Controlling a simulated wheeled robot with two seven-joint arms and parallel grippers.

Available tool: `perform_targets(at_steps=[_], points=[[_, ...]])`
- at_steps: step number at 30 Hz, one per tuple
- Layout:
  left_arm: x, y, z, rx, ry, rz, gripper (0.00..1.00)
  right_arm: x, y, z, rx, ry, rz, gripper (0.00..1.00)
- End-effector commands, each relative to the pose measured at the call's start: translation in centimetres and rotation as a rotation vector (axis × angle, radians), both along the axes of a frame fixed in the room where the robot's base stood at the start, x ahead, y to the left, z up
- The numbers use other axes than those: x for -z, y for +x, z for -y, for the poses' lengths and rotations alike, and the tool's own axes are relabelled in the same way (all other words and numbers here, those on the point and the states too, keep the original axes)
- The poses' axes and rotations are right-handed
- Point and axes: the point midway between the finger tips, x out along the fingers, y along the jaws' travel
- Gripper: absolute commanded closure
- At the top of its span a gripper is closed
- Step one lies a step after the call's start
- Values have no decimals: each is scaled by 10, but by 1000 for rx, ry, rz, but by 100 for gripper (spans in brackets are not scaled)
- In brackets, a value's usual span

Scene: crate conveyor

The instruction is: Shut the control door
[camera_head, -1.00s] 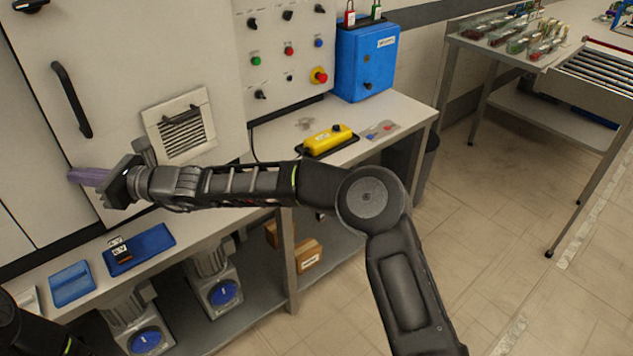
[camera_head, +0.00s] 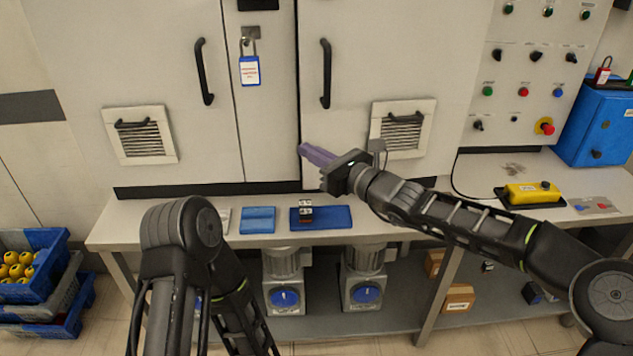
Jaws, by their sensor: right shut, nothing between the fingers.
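The control door seems to be the pale right-hand cabinet door (camera_head: 350,40), with a black upright handle (camera_head: 326,75) and a vent (camera_head: 403,128). A dark line runs down its left edge; I cannot tell whether it sits fully flush. My right gripper (camera_head: 312,154) is shut and empty, its purple fingers pointing left in front of the door's lower left edge, below the handle. I cannot tell whether they touch it. The wrist hides part of the door beside the vent. My left arm shows at the bottom left; its gripper is not in view.
A left cabinet door has a black handle (camera_head: 204,72); a padlock with a blue tag (camera_head: 249,70) hangs between the doors. The bench below holds blue trays (camera_head: 338,215), a yellow control box (camera_head: 532,193) and a blue cabinet (camera_head: 598,125). Blue crates (camera_head: 45,262) stand at left.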

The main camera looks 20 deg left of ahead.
Motion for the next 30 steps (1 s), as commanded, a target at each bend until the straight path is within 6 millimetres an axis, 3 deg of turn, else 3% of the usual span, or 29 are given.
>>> perform_targets(at_steps=[4,12,26,30], points=[[22,0,0,1,1,1,100,7,-26,13,1,-4,1,100],[31,0,0,1,1,0,100,3,-63,30,1,-4,0,100],[31,0,0,0,1,1,100,2,-69,32,0,-2,-1,100],[22,15,-6,-61,7,17,100,17,-74,32,-14,-49,5,100]])
